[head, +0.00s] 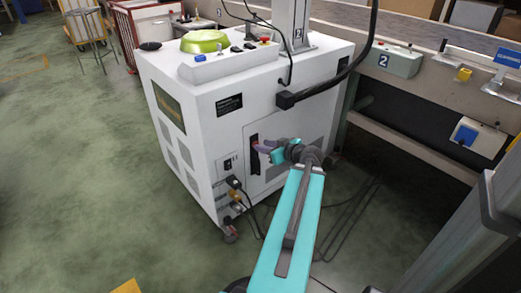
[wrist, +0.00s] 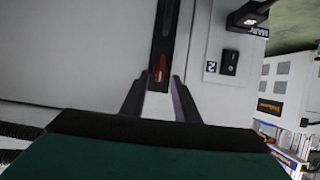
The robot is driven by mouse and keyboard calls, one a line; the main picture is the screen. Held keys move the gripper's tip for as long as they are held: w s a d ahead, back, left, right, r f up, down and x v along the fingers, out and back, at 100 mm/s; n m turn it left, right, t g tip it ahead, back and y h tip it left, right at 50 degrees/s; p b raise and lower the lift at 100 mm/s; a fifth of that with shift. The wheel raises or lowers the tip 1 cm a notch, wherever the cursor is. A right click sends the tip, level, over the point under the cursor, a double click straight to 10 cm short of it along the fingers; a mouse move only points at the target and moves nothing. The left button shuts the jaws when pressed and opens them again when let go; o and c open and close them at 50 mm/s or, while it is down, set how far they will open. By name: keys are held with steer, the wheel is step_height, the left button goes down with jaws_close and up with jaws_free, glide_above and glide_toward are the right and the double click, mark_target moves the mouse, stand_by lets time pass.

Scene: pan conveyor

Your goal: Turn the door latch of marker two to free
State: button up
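The marker two machine is a white cabinet (head: 235,105) with a door in its front. The door latch is a black upright strip (wrist: 167,25) with a red part (wrist: 160,68) at its lower end; the strip also shows in the head view (head: 254,166). My gripper (wrist: 159,78) is open, its two dark fingers apart with pale door surface between them. The red part is in line with the gap, just beyond the fingertips. I cannot tell whether the fingers touch it. In the head view my gripper (head: 263,146) is close to the latch and partly hides it.
A plate marked 2 (wrist: 210,67) and a black socket or switch (wrist: 229,62) are right of the latch in the wrist view. Cables and plugs (head: 236,184) hang beside the door. The conveyor (head: 430,40) runs along the right; open floor (head: 90,170) lies left.

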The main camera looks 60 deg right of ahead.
steer(key=shift+x, duration=1.4)
jaws_close()
